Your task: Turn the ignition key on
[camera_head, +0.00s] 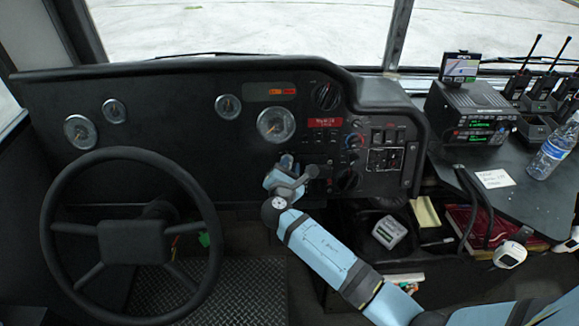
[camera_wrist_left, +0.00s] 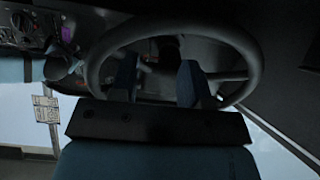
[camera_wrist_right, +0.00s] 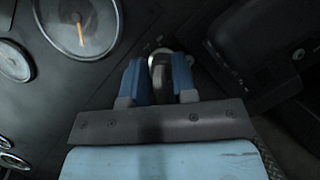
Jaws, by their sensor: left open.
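My right gripper (camera_head: 282,172) is at the dashboard, below the large gauge. In the right wrist view its two blue fingers (camera_wrist_right: 158,78) stand on either side of the dark ignition key (camera_wrist_right: 161,83), which has a silver ring (camera_wrist_right: 160,56) behind it. In the head view the gripper hides the key. My left gripper (camera_wrist_left: 157,75) shows only in its own wrist view. It is open and empty, with the steering wheel (camera_wrist_left: 245,42) beyond its fingers.
The steering wheel (camera_head: 135,153) stands left of my right arm. Knobs and a switch panel (camera_head: 386,158) are right of the gripper. A radio (camera_head: 470,112), a water bottle (camera_head: 552,148) and walkie-talkies (camera_head: 540,92) are on the side console at the right.

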